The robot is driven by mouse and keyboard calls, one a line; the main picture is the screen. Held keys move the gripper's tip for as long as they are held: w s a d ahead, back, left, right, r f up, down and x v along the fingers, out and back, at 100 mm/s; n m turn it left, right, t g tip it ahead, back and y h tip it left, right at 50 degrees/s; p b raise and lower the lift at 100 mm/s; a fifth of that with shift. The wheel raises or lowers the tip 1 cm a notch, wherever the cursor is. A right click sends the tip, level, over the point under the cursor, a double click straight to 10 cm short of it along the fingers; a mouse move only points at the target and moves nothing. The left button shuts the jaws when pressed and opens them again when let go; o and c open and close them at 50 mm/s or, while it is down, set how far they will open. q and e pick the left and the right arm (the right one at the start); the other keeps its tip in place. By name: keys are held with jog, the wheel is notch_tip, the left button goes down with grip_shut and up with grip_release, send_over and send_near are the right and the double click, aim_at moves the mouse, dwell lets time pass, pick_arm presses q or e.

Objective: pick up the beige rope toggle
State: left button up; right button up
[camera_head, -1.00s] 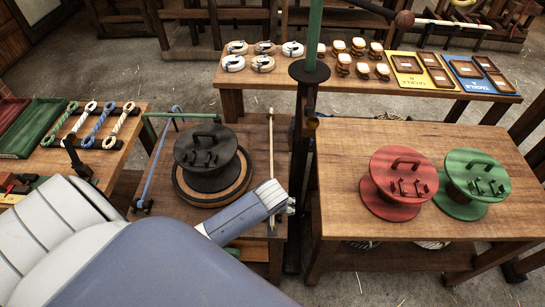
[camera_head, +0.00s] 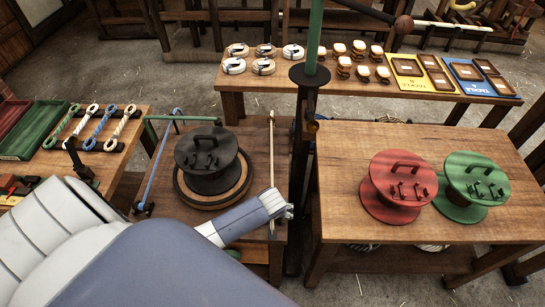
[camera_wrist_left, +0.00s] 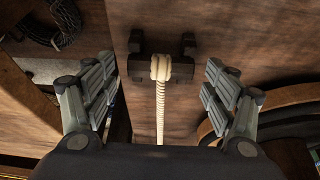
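The beige rope toggle (camera_wrist_left: 160,68) shows in the left wrist view as a looped beige end seated in a dark forked bracket (camera_wrist_left: 161,62), with a twisted beige rope running from it toward me. My right gripper is not in view.
A black reel (camera_head: 207,155) on a round wooden base stands just left of the rope. A dark post (camera_head: 310,110) stands close on the right. A red reel (camera_head: 398,185) and a green reel (camera_head: 475,185) stand on the right table (camera_head: 350,140).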

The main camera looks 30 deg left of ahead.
pick_arm(q)
jog(key=c, duration=0.9)
jog(key=shift+r, duration=0.15)
